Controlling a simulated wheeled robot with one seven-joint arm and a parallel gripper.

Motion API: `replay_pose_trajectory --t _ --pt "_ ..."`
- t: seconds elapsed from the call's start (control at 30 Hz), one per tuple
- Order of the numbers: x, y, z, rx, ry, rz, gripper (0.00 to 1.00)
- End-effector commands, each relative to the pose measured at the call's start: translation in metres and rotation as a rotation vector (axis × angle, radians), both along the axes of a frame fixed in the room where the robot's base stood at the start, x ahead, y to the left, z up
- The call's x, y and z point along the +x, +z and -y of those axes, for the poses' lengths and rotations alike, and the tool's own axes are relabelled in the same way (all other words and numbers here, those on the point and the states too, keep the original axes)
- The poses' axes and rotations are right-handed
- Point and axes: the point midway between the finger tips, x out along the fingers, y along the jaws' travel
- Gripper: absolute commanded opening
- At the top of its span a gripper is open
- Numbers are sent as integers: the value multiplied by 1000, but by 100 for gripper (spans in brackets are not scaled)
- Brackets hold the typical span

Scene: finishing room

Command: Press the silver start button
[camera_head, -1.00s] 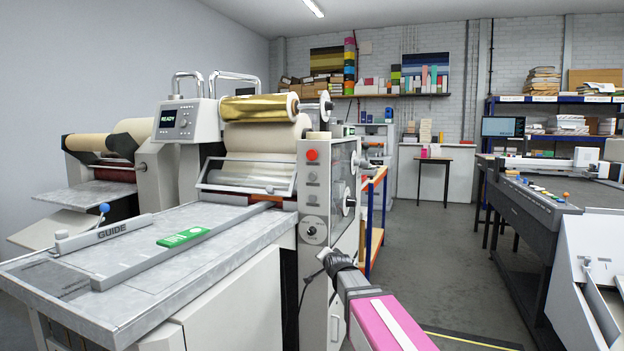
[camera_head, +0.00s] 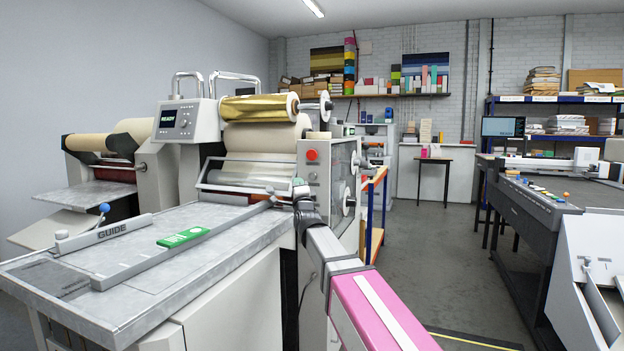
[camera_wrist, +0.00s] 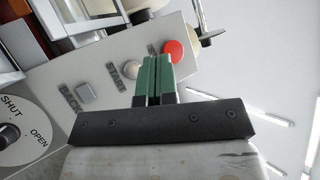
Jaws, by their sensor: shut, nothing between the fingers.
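The silver start button (camera_wrist: 131,70) is a round metal button on the pale control panel, beside the printed word START. In the head view it is a small grey spot (camera_head: 313,176) below the red button. My gripper (camera_wrist: 158,60) is shut and empty, its green fingertips pointing toward the panel. In the wrist view the fingers lie just right of the start button, between it and the red button, close to its edge. In the head view my gripper (camera_head: 299,187) is in front of the panel's left edge. I cannot tell whether the fingertips touch the panel.
A SHUT/OPEN dial (camera_wrist: 20,125) is farther left. The metal feed table (camera_head: 150,260) and rollers (camera_head: 262,135) stand left of my arm.

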Motion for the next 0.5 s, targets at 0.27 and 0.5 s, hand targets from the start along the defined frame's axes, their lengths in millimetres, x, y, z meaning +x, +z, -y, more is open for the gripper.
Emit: replay_pose_trajectory --t 0.27,0.5 --pt "13 0 4 -1 -2 -2 0" --pt "42 0 14 -3 -3 -1 0"
